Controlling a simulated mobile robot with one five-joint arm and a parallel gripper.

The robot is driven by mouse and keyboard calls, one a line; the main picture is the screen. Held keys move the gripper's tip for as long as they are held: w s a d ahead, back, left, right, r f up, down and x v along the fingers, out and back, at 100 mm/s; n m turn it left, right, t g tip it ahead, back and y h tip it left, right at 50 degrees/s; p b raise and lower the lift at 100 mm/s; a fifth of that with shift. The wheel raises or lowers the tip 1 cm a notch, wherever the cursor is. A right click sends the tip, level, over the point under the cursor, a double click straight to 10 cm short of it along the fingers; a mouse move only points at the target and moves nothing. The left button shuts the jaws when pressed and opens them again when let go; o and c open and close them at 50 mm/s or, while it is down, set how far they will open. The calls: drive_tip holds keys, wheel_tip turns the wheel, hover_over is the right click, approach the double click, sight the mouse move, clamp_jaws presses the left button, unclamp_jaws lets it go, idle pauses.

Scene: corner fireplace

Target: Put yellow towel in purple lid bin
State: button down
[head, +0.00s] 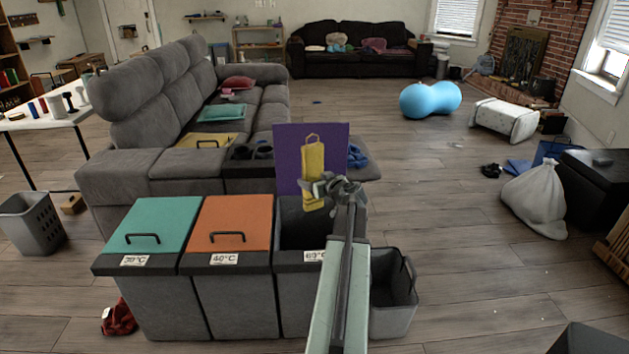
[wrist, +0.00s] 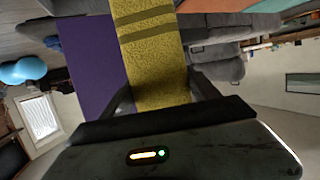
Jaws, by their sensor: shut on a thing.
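My gripper (head: 318,190) is shut on a yellow towel (head: 313,158), which also fills the middle of the wrist view (wrist: 152,60). The towel has darker stripes. In the head view the towel shows against the raised purple lid (head: 290,155), which stands upright at the back of the rightmost laundry bin (head: 293,300). That bin is open and its dark inside shows. The purple lid also shows left of the towel in the wrist view (wrist: 88,60). My arm hides the bin's right side. I cannot tell the towel's exact height above the opening.
A teal-lidded bin (head: 145,228) and an orange-lidded bin (head: 230,222) stand closed to the left. A grey basket (head: 392,300) stands to the right. A grey sofa (head: 165,100) with several cloths is behind.

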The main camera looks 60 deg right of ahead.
sight(316, 204)
wheel_tip(316, 204, down, 10)
drive_tip(key=b, duration=0.9)
drive_tip(key=shift+f, duration=0.1)
drive_tip(key=shift+c, duration=0.6)
unclamp_jaws()
drive_tip(key=p+v, duration=0.2)
drive_tip(key=v, duration=0.6)
